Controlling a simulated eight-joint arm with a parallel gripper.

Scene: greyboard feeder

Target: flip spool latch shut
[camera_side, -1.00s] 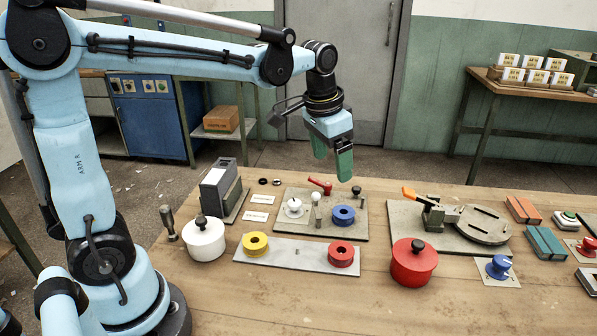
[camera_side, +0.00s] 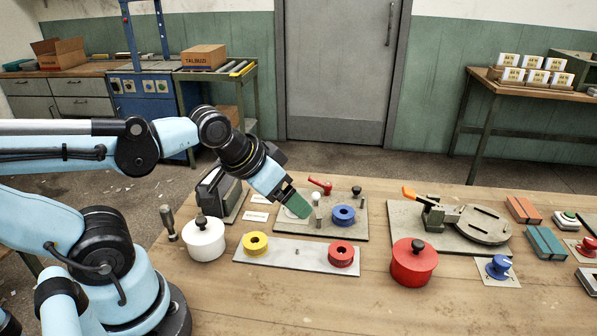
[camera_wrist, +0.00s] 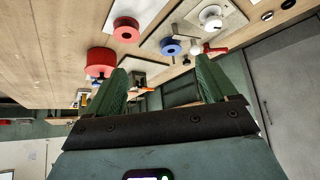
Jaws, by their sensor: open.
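The spool plate (camera_side: 355,230) carries a white hub (camera_side: 290,213), a blue spool (camera_side: 343,215), a small upright post and a red-handled lever (camera_side: 321,186) at its back edge. The lever, which looks like the latch, also shows in the wrist view (camera_wrist: 215,50); whether it is open or shut I cannot tell. My gripper (camera_side: 299,208) has green fingers, tilted down to the right. In the side view it overlaps the white hub, partly hiding it. In the wrist view the fingers (camera_wrist: 160,75) are apart with nothing gripped between them.
In front lies a grey strip (camera_side: 297,258) with a yellow spool (camera_side: 255,243) and a red spool (camera_side: 341,253). A white pot (camera_side: 204,241) and a red pot (camera_side: 413,266) flank it. A fixture with an orange-tipped handle (camera_side: 410,193) stands right. The front table is clear.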

